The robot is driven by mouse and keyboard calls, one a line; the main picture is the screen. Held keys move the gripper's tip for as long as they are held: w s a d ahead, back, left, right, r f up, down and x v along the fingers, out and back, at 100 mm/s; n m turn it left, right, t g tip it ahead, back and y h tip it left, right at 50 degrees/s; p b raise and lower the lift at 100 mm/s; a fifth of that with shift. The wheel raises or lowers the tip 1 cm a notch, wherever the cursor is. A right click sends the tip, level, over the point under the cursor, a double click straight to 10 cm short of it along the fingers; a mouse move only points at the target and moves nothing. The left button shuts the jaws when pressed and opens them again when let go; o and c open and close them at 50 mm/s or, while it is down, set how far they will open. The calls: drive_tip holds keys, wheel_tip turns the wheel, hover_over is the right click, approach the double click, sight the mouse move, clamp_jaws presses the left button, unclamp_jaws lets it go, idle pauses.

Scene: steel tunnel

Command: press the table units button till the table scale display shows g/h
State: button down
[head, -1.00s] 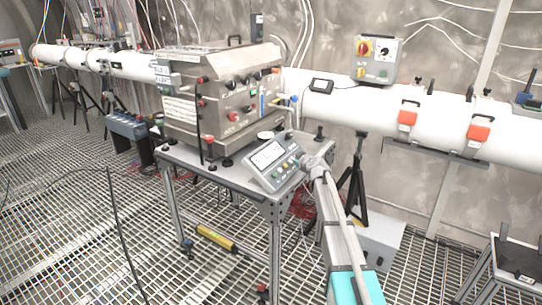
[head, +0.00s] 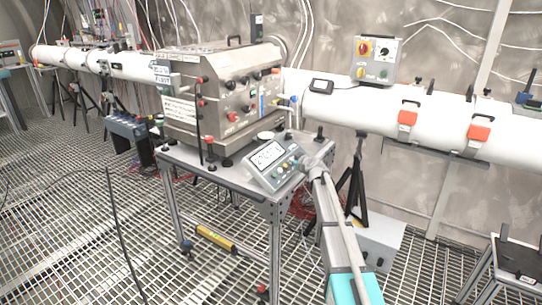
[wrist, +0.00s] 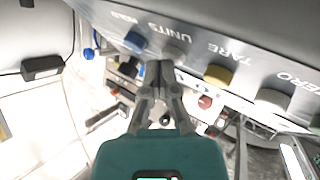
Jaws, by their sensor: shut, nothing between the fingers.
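The table scale (head: 273,168) is a grey tilted console on the front corner of the steel table. Its lit display (head: 268,154) shows dark digits, too small to read surely; I cannot make out the unit. In the wrist view the grey units button (wrist: 176,54) sits under the label UNITS, between a blue button (wrist: 134,41) under HOLD and a yellow button (wrist: 218,76) under TARE. My gripper (wrist: 159,66) is shut and empty, its tips close beside the units button. I cannot tell whether they touch it. In the head view my wrist is at the scale's right side.
A white button (wrist: 272,101) under ZERO lies farther right on the panel. A steel instrument box (head: 220,95) stands behind the scale on the table (head: 215,172). A white pipe (head: 350,108) runs behind at the right. Grated floor is open at the left front.

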drive_tip(key=shift+s+d+r+p, duration=0.1)
drive_tip(key=shift+d+r+p, duration=0.1)
drive_tip(key=shift+r+p, duration=0.15)
idle(0.3)
wheel_tip(320, 180, up, 5)
drive_tip(key=s+d+p, duration=0.2)
drive_tip(key=p, duration=0.2)
drive_tip(key=shift+d+p, duration=0.4)
idle(0.6)
drive_tip(key=shift+s, duration=0.1)
